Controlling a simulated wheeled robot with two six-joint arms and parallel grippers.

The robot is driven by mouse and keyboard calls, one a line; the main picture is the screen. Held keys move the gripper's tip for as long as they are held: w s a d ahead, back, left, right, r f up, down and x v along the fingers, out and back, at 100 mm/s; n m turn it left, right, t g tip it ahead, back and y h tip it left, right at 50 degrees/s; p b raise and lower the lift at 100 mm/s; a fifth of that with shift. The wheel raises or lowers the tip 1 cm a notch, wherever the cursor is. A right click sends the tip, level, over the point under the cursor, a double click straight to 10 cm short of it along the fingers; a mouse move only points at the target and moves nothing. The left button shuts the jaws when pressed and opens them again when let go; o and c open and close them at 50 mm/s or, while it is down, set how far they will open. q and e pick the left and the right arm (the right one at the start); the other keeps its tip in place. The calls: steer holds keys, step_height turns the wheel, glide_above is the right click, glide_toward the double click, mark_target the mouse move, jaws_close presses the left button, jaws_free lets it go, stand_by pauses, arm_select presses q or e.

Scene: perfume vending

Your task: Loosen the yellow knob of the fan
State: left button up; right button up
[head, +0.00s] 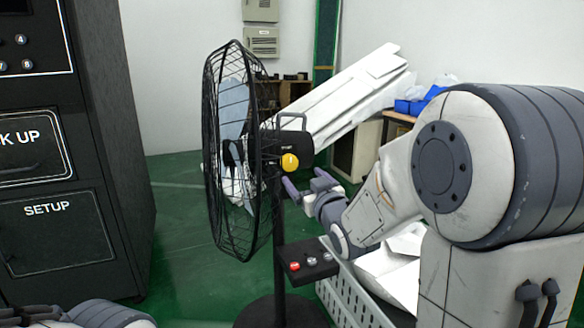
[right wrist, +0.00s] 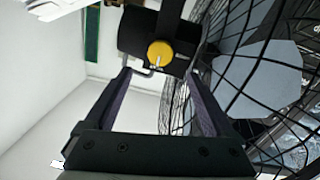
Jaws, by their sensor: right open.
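The yellow knob (head: 289,162) sits on the side of the black motor housing behind the caged head of the black standing fan (head: 240,150). My right gripper (head: 305,184) is open and empty, just right of and slightly below the knob, apart from it. In the right wrist view the knob (right wrist: 160,53) shows ahead, beyond and between the two spread fingers (right wrist: 158,76), with the fan's wire cage (right wrist: 250,90) to the right. Dark parts at the bottom left of the head view may be my left gripper (head: 32,313); its jaws cannot be made out.
A black cabinet (head: 60,210) marked SETUP stands at the left. The fan's control box (head: 305,262) with a red button is below the knob. A grey perforated crate (head: 345,297) stands beside it. Long white panels (head: 360,90) slant behind the fan. Green floor is clear left of the fan.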

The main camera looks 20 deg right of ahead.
mark_target(290, 164)
steer(key=w+b, duration=0.1)
steer(key=w, duration=0.8)
steer(key=shift+w+d+f, duration=0.1)
steer(key=shift+w, duration=0.05)
steer(key=shift+c, duration=0.3)
steer(key=c, duration=1.3)
